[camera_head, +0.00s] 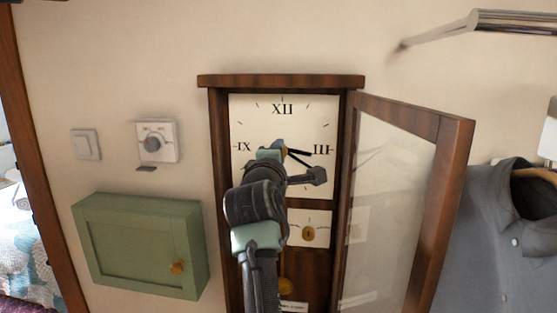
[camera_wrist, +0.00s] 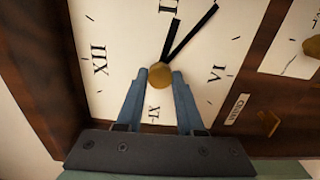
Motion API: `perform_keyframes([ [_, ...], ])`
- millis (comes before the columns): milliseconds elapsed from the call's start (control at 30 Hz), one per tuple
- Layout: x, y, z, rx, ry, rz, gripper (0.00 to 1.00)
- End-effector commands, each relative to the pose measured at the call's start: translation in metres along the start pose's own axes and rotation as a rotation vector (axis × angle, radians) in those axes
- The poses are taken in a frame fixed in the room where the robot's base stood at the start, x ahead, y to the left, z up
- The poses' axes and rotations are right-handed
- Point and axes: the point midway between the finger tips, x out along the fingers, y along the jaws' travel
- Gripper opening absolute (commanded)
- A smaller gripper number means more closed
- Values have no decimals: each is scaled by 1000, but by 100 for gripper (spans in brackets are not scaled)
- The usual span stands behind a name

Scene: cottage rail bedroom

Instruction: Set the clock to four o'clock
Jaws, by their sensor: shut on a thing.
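The wall clock (camera_head: 219,190) has a dark wooden case and a pale dial (camera_head: 250,108) with Roman numerals. Its glazed door (camera_head: 455,190) stands open to the right. In the wrist view the dial (camera_wrist: 120,25) appears turned, with III at the top. The short thick hand (camera_wrist: 173,37) points just past III. The longer, thinner hand (camera_wrist: 198,29) points between III and VI, past the four mark. My gripper (camera_wrist: 160,78) is shut on the round brass knob (camera_wrist: 160,75) at the dial's centre. My arm hides the lower left of the dial in the head view.
A green wall cabinet (camera_head: 135,245), a dial switch (camera_head: 153,143) and a light switch (camera_head: 86,145) are on the wall at left. A smaller dial (camera_head: 300,220) sits below the clock face. A grey shirt (camera_head: 500,240) hangs at right beyond the open door.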

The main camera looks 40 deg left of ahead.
Motion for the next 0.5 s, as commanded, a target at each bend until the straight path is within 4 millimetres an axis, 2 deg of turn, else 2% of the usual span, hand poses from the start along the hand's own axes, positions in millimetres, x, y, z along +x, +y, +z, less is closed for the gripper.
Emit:
perform_keyframes([
  [500,0,-2,0,491,0,-2,0],
])
